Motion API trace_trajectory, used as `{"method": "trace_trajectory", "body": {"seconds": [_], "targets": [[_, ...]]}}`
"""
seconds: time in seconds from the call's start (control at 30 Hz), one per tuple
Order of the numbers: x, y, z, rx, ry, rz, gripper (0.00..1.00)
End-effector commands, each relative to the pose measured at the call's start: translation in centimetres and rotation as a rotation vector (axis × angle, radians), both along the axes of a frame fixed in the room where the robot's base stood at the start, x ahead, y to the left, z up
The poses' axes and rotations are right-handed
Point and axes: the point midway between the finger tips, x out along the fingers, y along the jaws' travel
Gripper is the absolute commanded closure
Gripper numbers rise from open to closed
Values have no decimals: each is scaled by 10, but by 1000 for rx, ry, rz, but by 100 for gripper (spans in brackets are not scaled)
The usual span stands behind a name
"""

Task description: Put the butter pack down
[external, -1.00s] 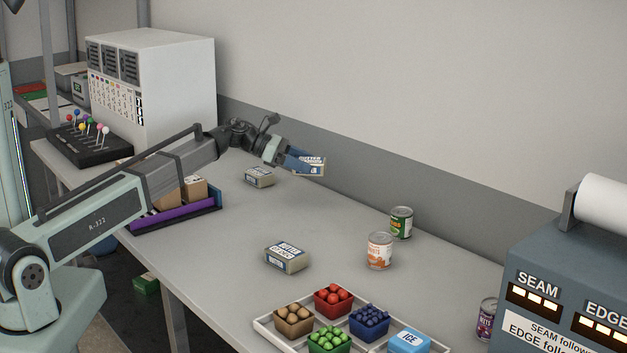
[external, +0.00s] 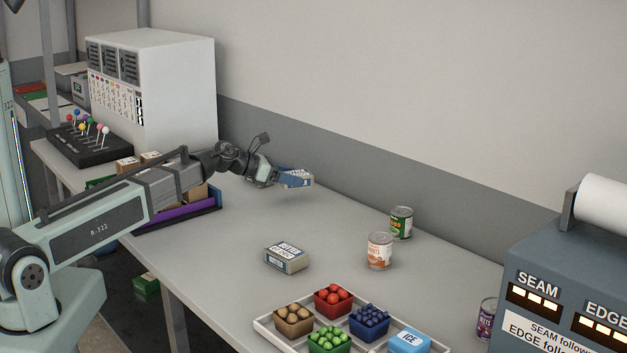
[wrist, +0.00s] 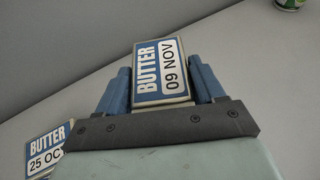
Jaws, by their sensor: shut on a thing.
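My gripper (external: 294,178) is shut on a butter pack (external: 299,180) near the back of the table, beside the wall. In the wrist view, the pack (wrist: 162,72) sits between the two blue fingers, its label reading "BUTTER 09 NOV". It appears to be a little above the table, with a faint shadow below. A second butter pack, marked "25 OC" and cut off by my gripper, lies at the lower left of the wrist view (wrist: 46,153). Another butter pack (external: 287,258) lies on the table nearer the front.
Two cans, one green (external: 401,222) and one orange-labelled (external: 379,250), stand to the right. A white tray (external: 262,325) of produce punnets is in front. A purple-fronted bin (external: 178,216) stands under my arm. The table (external: 335,215) between pack and cans is bare.

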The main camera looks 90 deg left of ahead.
Motion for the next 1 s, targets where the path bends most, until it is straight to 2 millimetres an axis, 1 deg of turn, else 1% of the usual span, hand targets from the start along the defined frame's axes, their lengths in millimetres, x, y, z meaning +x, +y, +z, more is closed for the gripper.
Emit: {"method": "trace_trajectory", "body": {"seconds": [0.03,0.27,0.5,0.6,0.97,1.0], "targets": [[0,0,-4,-1,0,0,72],[0,0,-12,1,0,0,72],[0,0,-38,-2,0,-1,72],[0,0,-44,0,0,0,72],[0,0,-47,0,0,0,72],[0,0,-48,1,0,0,31]]}}
